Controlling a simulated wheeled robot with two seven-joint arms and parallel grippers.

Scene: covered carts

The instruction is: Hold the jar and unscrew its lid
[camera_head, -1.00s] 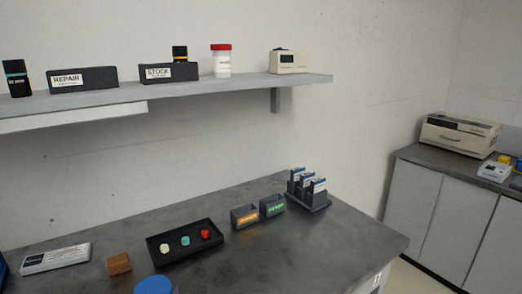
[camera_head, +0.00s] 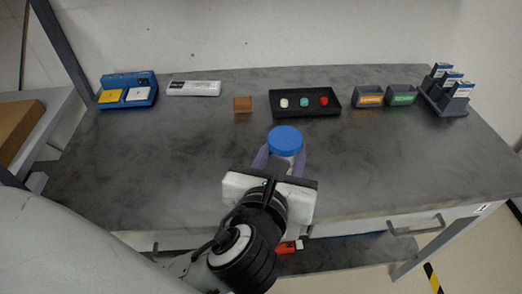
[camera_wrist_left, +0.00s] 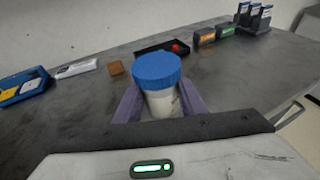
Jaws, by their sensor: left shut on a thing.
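The jar (camera_wrist_left: 162,103) has a clear or whitish body and a blue lid (camera_head: 285,140). It stands upright near the front middle of the grey bench in the head view. My left gripper (camera_head: 281,160) reaches in from the front and is shut on the jar, one purple finger on each side of its body below the lid. In the left wrist view the blue lid (camera_wrist_left: 157,69) sits on top of the jar, above the fingers. Whether the lid is loose cannot be told. My right gripper is not in view.
Behind the jar on the bench (camera_head: 175,150) are a wooden block (camera_head: 243,104), a black tray (camera_head: 333,108) with three coloured pieces, and two small labelled bins (camera_head: 369,96). A blue holder (camera_head: 127,101) is at left, a dark rack (camera_head: 437,101) at right. The bench beside the jar is clear.

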